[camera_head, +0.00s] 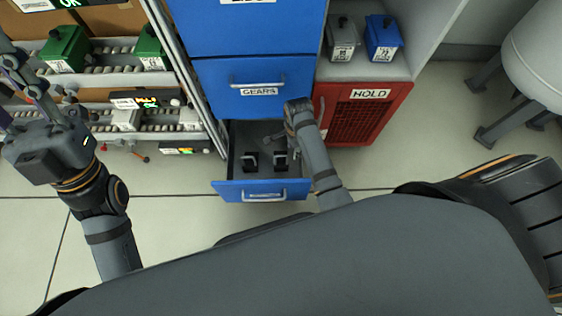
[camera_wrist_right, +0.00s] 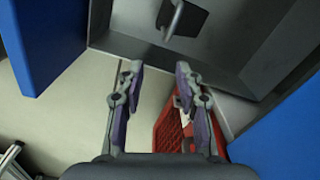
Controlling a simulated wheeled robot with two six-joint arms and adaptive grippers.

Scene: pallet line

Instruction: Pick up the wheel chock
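An open drawer (camera_head: 232,172) of a blue cabinet holds two small dark upright pieces, a left one (camera_head: 251,161) and a right one (camera_head: 280,160). I cannot tell whether either is the wheel chock. My right gripper (camera_head: 270,132) is over the drawer's back right part. In the right wrist view the gripper (camera_wrist_right: 158,68) is open, with nothing between its fingers. A grey post on a dark base (camera_wrist_right: 170,20) stands beyond the fingertips, apart from them, inside the grey drawer. My left gripper (camera_head: 18,92) is at the far left, open and empty, over the roller racks.
The shut blue drawer marked GEARS (camera_head: 255,88) is above the open one. A red HOLD cabinet (camera_head: 365,115) stands to its right, with a grey bin (camera_head: 341,38) and a blue bin (camera_head: 383,38) above. Green bins (camera_head: 65,48) sit on rollers at left. The floor in front is clear.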

